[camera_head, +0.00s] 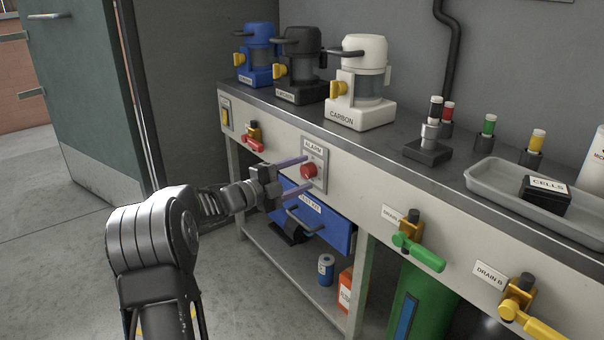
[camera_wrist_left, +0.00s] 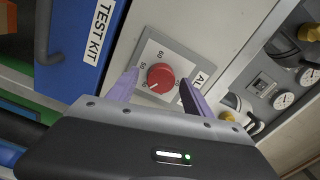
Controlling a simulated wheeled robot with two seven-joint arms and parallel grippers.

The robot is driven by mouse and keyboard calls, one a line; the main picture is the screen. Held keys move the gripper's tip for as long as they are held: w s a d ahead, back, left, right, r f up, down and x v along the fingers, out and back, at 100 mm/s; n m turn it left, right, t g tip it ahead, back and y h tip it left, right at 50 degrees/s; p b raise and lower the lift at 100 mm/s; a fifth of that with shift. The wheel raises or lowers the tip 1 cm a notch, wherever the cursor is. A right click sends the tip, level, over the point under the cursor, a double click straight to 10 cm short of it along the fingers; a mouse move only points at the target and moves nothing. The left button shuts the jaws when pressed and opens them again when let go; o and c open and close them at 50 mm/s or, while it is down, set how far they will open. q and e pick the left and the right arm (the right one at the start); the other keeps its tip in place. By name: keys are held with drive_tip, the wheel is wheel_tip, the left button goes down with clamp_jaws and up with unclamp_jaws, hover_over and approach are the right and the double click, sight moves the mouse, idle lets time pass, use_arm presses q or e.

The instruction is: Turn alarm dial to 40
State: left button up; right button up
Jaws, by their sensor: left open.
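The red alarm dial (camera_head: 309,171) sits on a grey plate labelled ALARM (camera_head: 315,150) on the bench's front panel. In the left wrist view the dial (camera_wrist_left: 160,77) shows a white pointer mark low on its left side. The numbers 60 and 50 are legible on the plate (camera_wrist_left: 160,50); other marks are partly hidden or too small. My left gripper (camera_head: 306,170) is open in front of the plate, with its purple fingers on either side of the dial. In the wrist view the gripper (camera_wrist_left: 158,83) shows a finger at each side; contact cannot be told. My right gripper is out of view.
A blue TEST KIT drawer (camera_head: 322,224) lies just below the dial. A red-handled valve (camera_head: 253,138) is left of it, and a green-handled valve (camera_head: 416,245) is right. Blue, black and white canisters (camera_head: 358,112) stand on the bench above.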

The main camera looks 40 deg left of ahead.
use_arm(q)
drive_tip(key=p+v, duration=0.2)
drive_tip(key=v, duration=0.5)
idle(0.4)
